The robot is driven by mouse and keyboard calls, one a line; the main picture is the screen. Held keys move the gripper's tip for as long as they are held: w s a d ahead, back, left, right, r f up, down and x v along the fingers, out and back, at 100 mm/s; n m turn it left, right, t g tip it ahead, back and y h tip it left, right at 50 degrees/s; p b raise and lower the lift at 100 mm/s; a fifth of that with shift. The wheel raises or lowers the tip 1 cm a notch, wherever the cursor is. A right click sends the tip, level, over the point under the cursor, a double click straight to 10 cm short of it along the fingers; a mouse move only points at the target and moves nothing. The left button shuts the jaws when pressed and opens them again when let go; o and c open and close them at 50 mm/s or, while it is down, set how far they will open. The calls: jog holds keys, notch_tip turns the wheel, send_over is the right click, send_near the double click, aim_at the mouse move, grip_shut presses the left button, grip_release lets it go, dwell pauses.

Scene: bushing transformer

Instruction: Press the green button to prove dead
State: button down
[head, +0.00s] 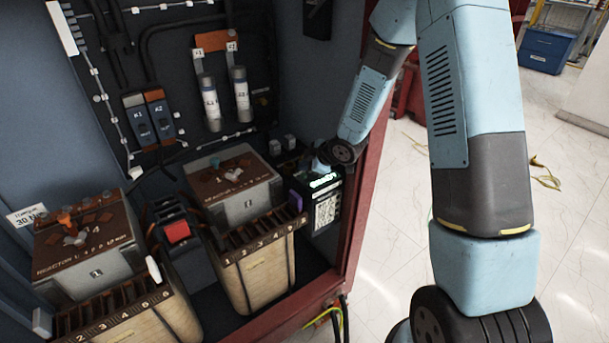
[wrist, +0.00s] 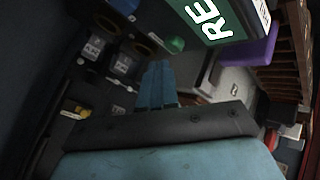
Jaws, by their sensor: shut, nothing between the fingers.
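A rounded green button-like piece (wrist: 174,45) shows in the wrist view, just right of and beyond my fingertips. I cannot tell whether they touch it. My gripper (wrist: 157,68) is shut and empty, its two blue fingers side by side. In the head view, my gripper (head: 318,164) is at the right inside wall of the cabinet, by the top of a dark device (head: 326,212) with a glowing green display (head: 323,181). The green button cannot be made out there. A green panel with white letters "RE" (wrist: 211,20) shows close by in the wrist view.
A purple block (wrist: 260,47) is beside the lettered panel. The cabinet holds two reactor boxes (head: 250,200) (head: 90,262), a red button block (head: 177,232) and K1/K2 modules (head: 143,122). The red cabinet edge (head: 362,215) is close to my arm. Tiled floor lies right.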

aim_at(306, 177)
dwell(0.7)
jog(key=shift+s+f, duration=0.1)
jog(key=shift+f, duration=0.25)
jog(key=shift+f, duration=0.45)
dwell(0.9)
jog(key=shift+r, duration=0.9)
jog(key=shift+r, duration=0.1)
notch_tip(306, 177, up, 5)
jog(key=shift+f, duration=0.1)
dwell(0.4)
dwell(0.7)
